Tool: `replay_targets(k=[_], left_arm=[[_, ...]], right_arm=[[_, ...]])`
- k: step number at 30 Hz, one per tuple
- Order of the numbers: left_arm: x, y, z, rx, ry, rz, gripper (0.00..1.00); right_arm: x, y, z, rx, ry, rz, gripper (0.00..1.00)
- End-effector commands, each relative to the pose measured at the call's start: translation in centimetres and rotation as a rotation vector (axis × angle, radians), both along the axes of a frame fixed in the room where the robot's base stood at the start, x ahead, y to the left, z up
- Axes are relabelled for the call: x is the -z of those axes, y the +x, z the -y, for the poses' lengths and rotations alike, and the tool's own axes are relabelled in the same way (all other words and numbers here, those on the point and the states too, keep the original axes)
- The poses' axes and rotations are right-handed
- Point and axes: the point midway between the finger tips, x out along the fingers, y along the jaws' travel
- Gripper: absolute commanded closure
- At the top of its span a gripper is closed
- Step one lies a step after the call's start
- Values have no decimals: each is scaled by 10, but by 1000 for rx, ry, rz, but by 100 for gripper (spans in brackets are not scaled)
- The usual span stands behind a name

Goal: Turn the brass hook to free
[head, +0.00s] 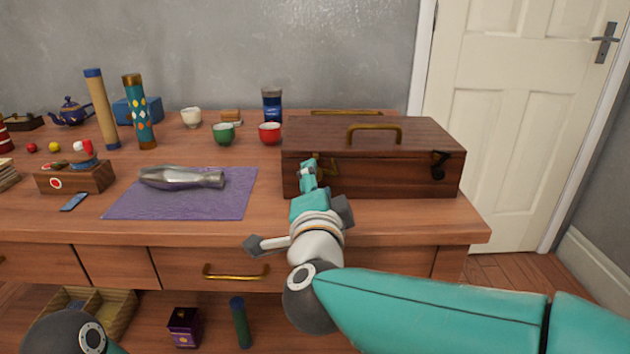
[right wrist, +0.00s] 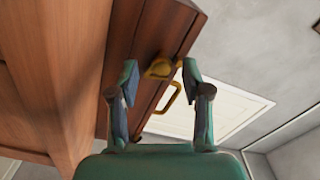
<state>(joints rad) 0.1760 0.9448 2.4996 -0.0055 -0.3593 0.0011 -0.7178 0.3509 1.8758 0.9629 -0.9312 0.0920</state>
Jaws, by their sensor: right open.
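A dark wooden box (head: 395,176) stands on the right of the counter, with a brass handle (head: 374,128) on its closed lid. The brass hook (right wrist: 160,69) is on the box's front left; my right gripper mostly hides it in the head view. In the right wrist view it lies between the two fingertips, which stand apart from each other. My right gripper (head: 309,170) is open at the box front; I cannot tell whether a finger touches the hook. A black latch (head: 438,165) is on the box's front right. My left gripper is out of view.
A purple cloth (head: 238,205) with a metal vessel (head: 180,178) lies left of the box. The counter's right edge is near the box.

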Motion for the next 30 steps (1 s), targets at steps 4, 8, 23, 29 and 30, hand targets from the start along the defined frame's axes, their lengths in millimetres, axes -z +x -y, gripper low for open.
replay_targets(k=[4, 8, 23, 29, 30], left_arm=[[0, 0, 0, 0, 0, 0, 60], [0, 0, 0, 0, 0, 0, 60], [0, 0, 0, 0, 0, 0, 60], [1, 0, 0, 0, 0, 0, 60], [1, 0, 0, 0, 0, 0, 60]], right_arm=[[0, -29, -1, -4, 0, 1, 52], [0, -56, -1, -4, 1, 1, 52], [2, -104, 1, 1, -1, -2, 52], [2, -103, 1, 1, 0, -2, 52], [2, -103, 1, 1, -1, -2, 52]])
